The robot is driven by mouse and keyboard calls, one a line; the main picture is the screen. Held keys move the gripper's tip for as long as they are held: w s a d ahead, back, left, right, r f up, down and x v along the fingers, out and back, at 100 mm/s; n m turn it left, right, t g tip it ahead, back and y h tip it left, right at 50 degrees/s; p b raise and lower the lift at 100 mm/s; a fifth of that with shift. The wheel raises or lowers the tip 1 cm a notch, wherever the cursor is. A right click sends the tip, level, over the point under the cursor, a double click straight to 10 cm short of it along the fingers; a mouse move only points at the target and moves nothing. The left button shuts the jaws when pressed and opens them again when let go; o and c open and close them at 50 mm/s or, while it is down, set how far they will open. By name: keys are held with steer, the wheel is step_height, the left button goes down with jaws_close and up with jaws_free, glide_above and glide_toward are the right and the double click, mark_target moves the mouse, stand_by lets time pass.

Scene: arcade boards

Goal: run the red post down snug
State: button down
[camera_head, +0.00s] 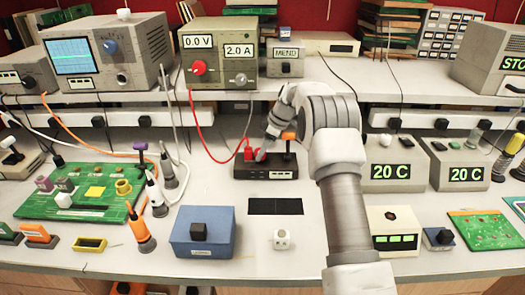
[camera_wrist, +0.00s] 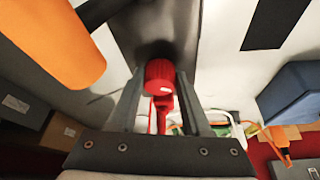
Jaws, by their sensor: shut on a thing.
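The red post (camera_head: 248,154) stands on a low black box (camera_head: 265,171) in the middle of the bench. In the wrist view it is a ribbed red knob (camera_wrist: 160,76) with a red piece below it. My gripper (camera_head: 258,154) reaches it from the right. In the wrist view its two fingers (camera_wrist: 159,88) are shut on the knob, one on each side. A red lead (camera_head: 205,128) runs from the power supply down toward the post. How far the post is screwed down is hidden.
An orange-topped lever (camera_head: 288,136) stands on the same box, close to my gripper; the orange part looms large in the wrist view (camera_wrist: 50,40). The power supply (camera_head: 220,65) is behind.

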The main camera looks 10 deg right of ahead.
steer(key=shift+s+f+m+t+h+b, duration=0.1)
steer(key=shift+f+m+t+h+b, duration=0.15)
steer(key=shift+m+b, duration=0.8)
steer(key=shift+a+r+m+t+h+b, duration=0.15)
steer(key=shift+m+t+h+b, duration=0.15)
steer(key=shift+m, duration=0.4)
steer(key=shift+d+r+m+t+h+b, duration=0.15)
steer(key=shift+m+b, duration=0.1)
steer(key=shift+m, duration=0.4)
steer(key=shift+a, duration=0.1)
steer(key=shift+c, duration=1.8)
jaws_free()
steer(key=v, duration=1.7)
steer(key=shift+r+p, duration=0.15)
steer(key=shift+p, duration=0.2)
steer(key=shift+s, duration=0.1)
